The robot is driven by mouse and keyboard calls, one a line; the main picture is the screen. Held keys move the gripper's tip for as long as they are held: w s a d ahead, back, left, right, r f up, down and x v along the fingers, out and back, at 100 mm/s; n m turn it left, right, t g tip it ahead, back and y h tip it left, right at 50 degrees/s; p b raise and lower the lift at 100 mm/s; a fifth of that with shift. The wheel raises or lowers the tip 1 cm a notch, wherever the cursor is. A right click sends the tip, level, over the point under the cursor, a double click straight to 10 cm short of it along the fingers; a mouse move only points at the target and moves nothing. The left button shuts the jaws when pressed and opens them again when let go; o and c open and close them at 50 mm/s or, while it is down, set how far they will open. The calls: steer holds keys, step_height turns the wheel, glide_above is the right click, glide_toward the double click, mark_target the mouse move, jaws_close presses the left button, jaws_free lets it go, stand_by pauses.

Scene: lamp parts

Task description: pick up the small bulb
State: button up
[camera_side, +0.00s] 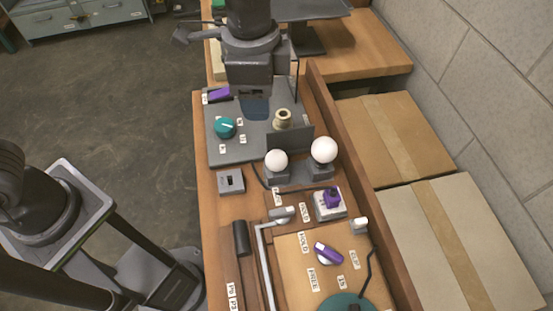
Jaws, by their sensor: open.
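The small bulb (276,160) is a white ball standing in a dark grey holder, just in front of the grey board. A slightly larger white bulb (323,149) stands in a similar holder to its right. My gripper (255,97) hangs over the far part of the grey board, behind the small bulb and a little to its left in the picture. It is open and apart from both bulbs. Its fingertips are dark and hard to make out, and I cannot tell their exact height. A beige lamp socket (282,118) stands on the board near it.
The grey board (229,154) carries a teal knob (225,128) and a purple piece (219,94). Nearer are a switch box (231,182), a purple-topped box (332,199) and a panel with a purple knob (328,254). A wooden wall (350,150) runs along the right.

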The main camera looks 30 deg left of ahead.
mark_target(276, 154)
steer(key=shift+m, duration=0.7)
steer(key=d+f, duration=0.1)
steer(key=f, duration=0.4)
steer(key=d+f, duration=0.1)
steer(key=f, duration=0.4)
steer(key=d+f, duration=0.1)
steer(key=f, duration=0.5)
steer(key=shift+w, duration=0.1)
steer(key=c, duration=0.6)
